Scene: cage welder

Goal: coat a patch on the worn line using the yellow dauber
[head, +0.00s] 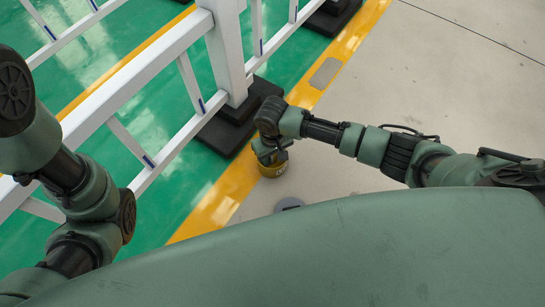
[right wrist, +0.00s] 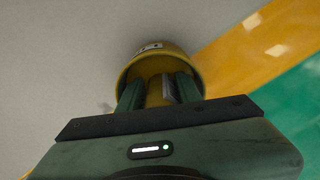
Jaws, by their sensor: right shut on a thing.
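The yellow dauber (head: 272,170) is below my right gripper (head: 270,148), over the pale floor beside the line's right edge. In the right wrist view, the right gripper (right wrist: 160,90) is shut on the handle of the dauber (right wrist: 172,52), with a green finger on each side. I cannot tell whether the dauber touches the floor. The worn yellow line (head: 236,186) runs diagonally between green and pale floor; it also shows in the right wrist view (right wrist: 245,45). A grey patch (head: 325,73) interrupts its yellow farther up. My left arm shows at the left; its gripper is out of view.
A white fence (head: 232,60) stands left of the line on black feet (head: 225,130), one close to my right gripper. A small grey round thing (head: 289,204) lies on the floor, partly hidden by my body. The pale floor (head: 440,70) at the right is clear.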

